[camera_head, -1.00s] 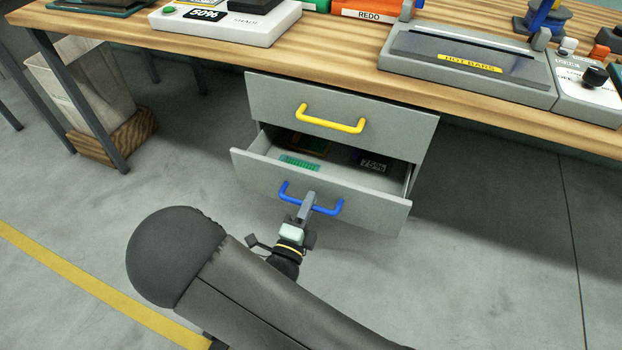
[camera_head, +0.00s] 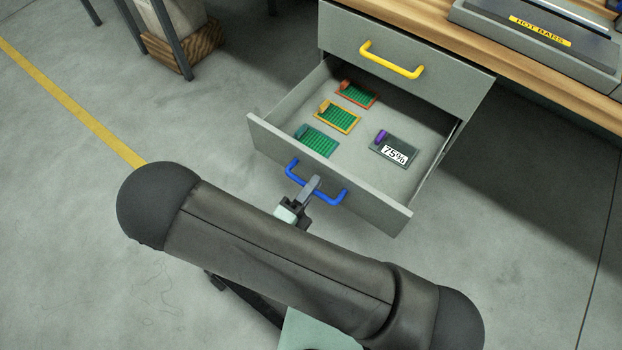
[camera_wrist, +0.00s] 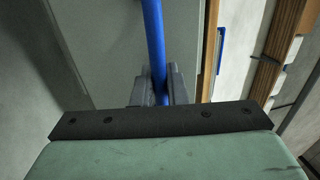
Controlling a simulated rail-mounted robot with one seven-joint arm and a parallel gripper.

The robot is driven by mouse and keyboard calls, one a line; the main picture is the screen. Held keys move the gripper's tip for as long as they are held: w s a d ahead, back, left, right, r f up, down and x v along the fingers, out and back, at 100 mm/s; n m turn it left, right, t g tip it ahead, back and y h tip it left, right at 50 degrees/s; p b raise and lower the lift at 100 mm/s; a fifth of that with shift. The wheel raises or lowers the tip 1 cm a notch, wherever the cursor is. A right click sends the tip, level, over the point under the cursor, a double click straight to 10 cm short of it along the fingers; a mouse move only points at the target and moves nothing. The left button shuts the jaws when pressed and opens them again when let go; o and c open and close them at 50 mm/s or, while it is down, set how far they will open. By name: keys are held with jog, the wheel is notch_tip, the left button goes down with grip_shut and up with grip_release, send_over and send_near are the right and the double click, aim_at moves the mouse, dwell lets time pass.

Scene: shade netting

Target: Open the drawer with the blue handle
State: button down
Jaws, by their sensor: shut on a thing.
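The lower drawer (camera_head: 265,148) stands pulled well out of its grey cabinet, and its inside shows. Its blue handle (camera_head: 296,178) is on the front panel. My gripper (camera_head: 311,187) is shut on the blue handle near its middle. In the wrist view the blue handle (camera_wrist: 154,40) runs up from between the two fingers of my gripper (camera_wrist: 160,88). The fingertips are partly hidden behind the wrist mount. Inside the drawer lie green samples with red (camera_head: 356,94), yellow (camera_head: 338,117) and teal (camera_head: 317,141) edges, and a dark sample labelled 75% (camera_head: 395,150).
The upper drawer with the yellow handle (camera_head: 392,60) is shut above. A wooden bench top (camera_head: 560,88) carries a "HOT BARS" device (camera_head: 540,32). A pale bag on a wooden base (camera_head: 185,45) stands at the upper left. The floor left of the drawer is clear.

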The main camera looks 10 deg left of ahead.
dwell(0.3)
jog(key=c, duration=1.5)
grip_release()
jog(key=shift+c, duration=0.2)
jog(key=shift+s+a, duration=0.1)
jog(key=v, duration=1.7)
jog(key=shift+p, duration=0.35)
